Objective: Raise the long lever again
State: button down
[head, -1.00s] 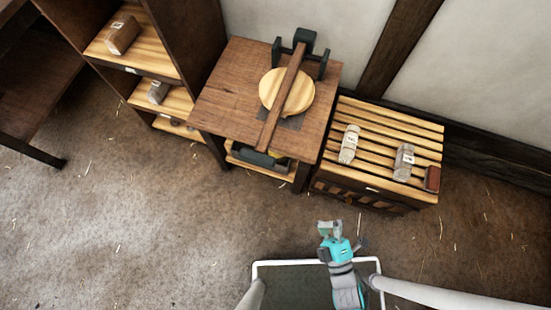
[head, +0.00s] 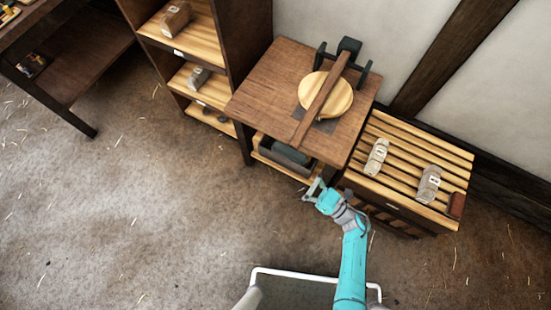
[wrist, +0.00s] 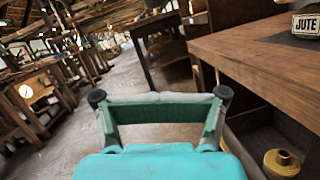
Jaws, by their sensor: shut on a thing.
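The long lever (head: 322,98) is a dark wooden bar on the small table (head: 262,90). It runs from a dark metal bracket (head: 349,47) at the back, across a round pale wooden disc (head: 341,96), to the front edge. It lies low over the disc. My gripper (head: 313,190) is in front of the table, below and apart from the lever's front end. In the wrist view my gripper (wrist: 160,112) has a grey-green bar across its fingers; I cannot tell what it is. The lever is not in the wrist view.
A slatted bench (head: 408,163) with two wrapped bundles stands right of the table. A shelf unit (head: 245,45) stands to its left. A yellow spool (wrist: 282,160) sits below the tabletop. Open floor (head: 130,210) lies to the left.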

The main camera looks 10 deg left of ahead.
jog(key=shift+w+a+f+n+g+y, duration=0.15)
jog(key=shift+w+n+g, duration=0.1)
jog(key=shift+n+g, duration=0.4)
jog(key=shift+w+f+n+g+y, duration=0.25)
jog(key=shift+n+g, duration=0.1)
jog(key=shift+n, duration=0.55)
jog(key=shift+w+a+f+n+g+y, duration=0.1)
jog(key=shift+w+n+g, duration=0.15)
jog(key=shift+n+g, duration=0.4)
jog(key=shift+a, duration=0.1)
jog(key=w+a+r, duration=0.3)
jog(key=a+r, duration=0.3)
jog(key=a, duration=0.3)
jog(key=shift+w+r, duration=0.2)
jog(key=shift+w, duration=0.05)
